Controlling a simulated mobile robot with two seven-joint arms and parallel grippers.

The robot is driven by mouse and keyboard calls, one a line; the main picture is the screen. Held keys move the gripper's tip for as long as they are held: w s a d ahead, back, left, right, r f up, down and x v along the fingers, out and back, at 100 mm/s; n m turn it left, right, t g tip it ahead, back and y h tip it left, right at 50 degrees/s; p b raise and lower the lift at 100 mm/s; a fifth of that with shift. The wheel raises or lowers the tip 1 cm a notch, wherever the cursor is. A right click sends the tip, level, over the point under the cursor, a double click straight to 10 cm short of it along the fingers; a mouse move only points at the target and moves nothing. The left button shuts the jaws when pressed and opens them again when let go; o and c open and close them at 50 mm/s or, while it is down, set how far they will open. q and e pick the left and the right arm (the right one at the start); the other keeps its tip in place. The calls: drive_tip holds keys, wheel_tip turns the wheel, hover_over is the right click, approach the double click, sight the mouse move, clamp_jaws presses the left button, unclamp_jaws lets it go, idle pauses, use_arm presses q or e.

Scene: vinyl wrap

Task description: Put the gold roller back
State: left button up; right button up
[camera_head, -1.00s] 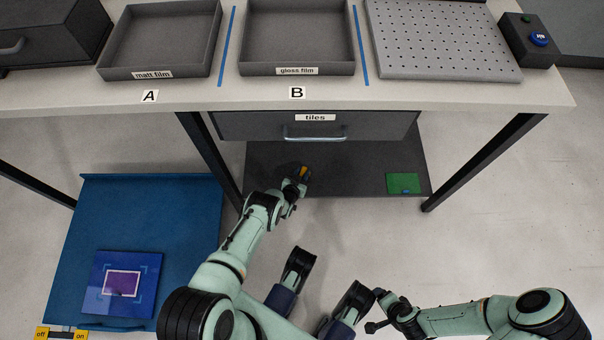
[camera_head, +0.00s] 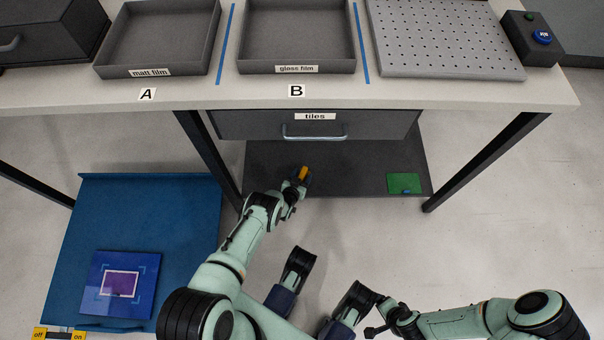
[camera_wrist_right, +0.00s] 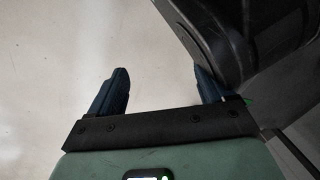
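The gold roller (camera_head: 303,172) is a small orange-gold piece at the tip of my left gripper (camera_head: 301,180), over the dark lower shelf (camera_head: 345,170) under the table. The left fingers are at the roller, but they are small and partly hidden. I cannot tell whether they are closed on it or whether it touches the shelf. My right gripper (camera_wrist_right: 161,78) is open, with its two dark blue fingers apart and nothing between them. It is low at the front, well away from the roller.
A grey drawer marked tiles (camera_head: 360,126) hangs above the shelf. A green piece (camera_head: 404,183) lies on the shelf's right. Table legs (camera_head: 208,155) flank the shelf. A blue platform (camera_head: 75,235) stands at left. Trays (camera_head: 160,72) and a perforated plate (camera_head: 445,40) occupy the tabletop.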

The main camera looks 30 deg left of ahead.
use_arm(q)
drive_tip(key=shift+w+r, duration=0.2)
drive_tip(key=shift+r, duration=0.05)
use_arm(e)
drive_tip(key=shift+s+a, duration=0.15)
drive_tip(key=shift+s, duration=0.15)
